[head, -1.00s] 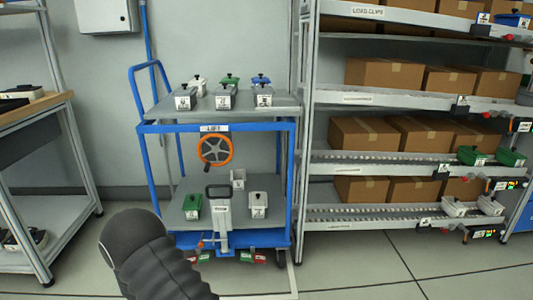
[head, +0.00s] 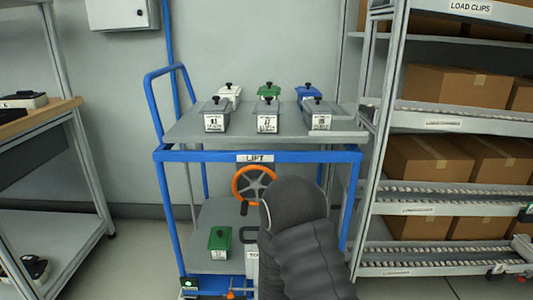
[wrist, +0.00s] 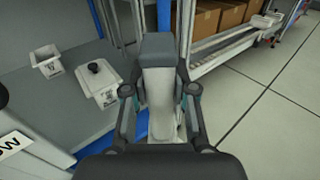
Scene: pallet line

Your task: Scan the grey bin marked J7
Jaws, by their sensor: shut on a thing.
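Three grey lidded bins stand in the front row on the cart's top deck in the head view: a left one (head: 216,116), a middle one (head: 268,118) and a right one (head: 318,116). Each has a white front label. The middle label looks like J7, but the print is too small to be sure. In the wrist view my gripper (wrist: 160,92) is shut on a grey and white device (wrist: 158,72), perhaps a hand scanner, held above the floor beside the cart's lower deck. In the head view my dark arm hides the gripper.
Behind the grey bins stand a white bin (head: 230,94), a green bin (head: 268,90) and a blue bin (head: 307,93). The blue-framed cart (head: 205,155) has an orange handwheel (head: 254,184). A carton rack (head: 430,117) stands right, a workbench (head: 35,110) left.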

